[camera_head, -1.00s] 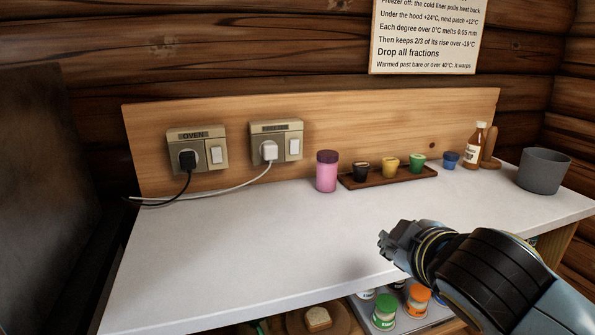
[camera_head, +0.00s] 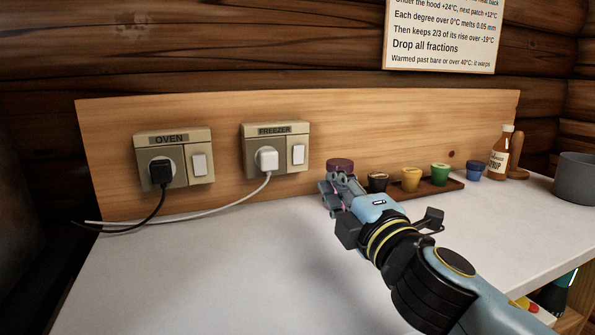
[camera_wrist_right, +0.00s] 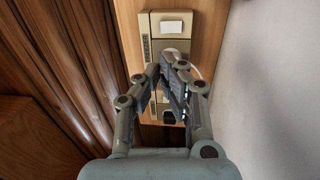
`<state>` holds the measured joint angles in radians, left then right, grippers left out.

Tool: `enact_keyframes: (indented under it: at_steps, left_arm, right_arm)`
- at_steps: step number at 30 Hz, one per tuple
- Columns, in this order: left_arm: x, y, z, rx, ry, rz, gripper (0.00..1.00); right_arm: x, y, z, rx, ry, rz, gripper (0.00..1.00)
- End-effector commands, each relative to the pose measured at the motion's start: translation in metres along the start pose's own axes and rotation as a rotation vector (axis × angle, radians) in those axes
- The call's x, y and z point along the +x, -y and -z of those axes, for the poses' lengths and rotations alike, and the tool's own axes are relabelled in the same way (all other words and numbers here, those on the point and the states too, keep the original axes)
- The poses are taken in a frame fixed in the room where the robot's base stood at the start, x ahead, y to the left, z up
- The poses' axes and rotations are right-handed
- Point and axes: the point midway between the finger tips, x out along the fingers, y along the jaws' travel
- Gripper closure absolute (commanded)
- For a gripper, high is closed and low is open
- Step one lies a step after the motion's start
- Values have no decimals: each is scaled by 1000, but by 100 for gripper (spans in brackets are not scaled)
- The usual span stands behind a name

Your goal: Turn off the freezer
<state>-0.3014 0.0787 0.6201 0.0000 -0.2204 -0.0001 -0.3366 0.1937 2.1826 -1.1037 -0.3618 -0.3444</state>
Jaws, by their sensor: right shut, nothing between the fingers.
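The freezer outlet box (camera_head: 275,130), labelled FREEZER, is on the wooden backboard. It has a white plug (camera_head: 267,158) at its left and a white rocker switch (camera_head: 298,154) at its right. The switch also shows near the top of the right wrist view (camera_wrist_right: 172,27), beyond the fingers. My left gripper is not in view.
The oven outlet box (camera_head: 184,142) with a black plug (camera_head: 161,172) and its own switch is to the left. Cords cross the white counter (camera_head: 200,275).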

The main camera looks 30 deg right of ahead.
Motion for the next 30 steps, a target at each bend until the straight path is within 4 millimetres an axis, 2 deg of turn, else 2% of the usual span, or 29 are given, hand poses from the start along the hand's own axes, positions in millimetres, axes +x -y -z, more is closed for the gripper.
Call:
enact_keyframes:
  at_steps: [1,4,17,23,30]
  left_arm:
    - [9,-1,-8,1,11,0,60]
    - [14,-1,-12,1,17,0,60]
    - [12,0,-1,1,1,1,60]
    - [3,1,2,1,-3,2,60]
    - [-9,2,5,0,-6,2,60]
  right_arm:
    - [-1,10,0,-1,-1,2,100]
    - [-2,17,0,-2,-1,4,100]
    - [1,15,0,-1,0,4,100]
    - [27,12,0,-1,1,1,100]
    - [79,11,0,-1,0,0,100]
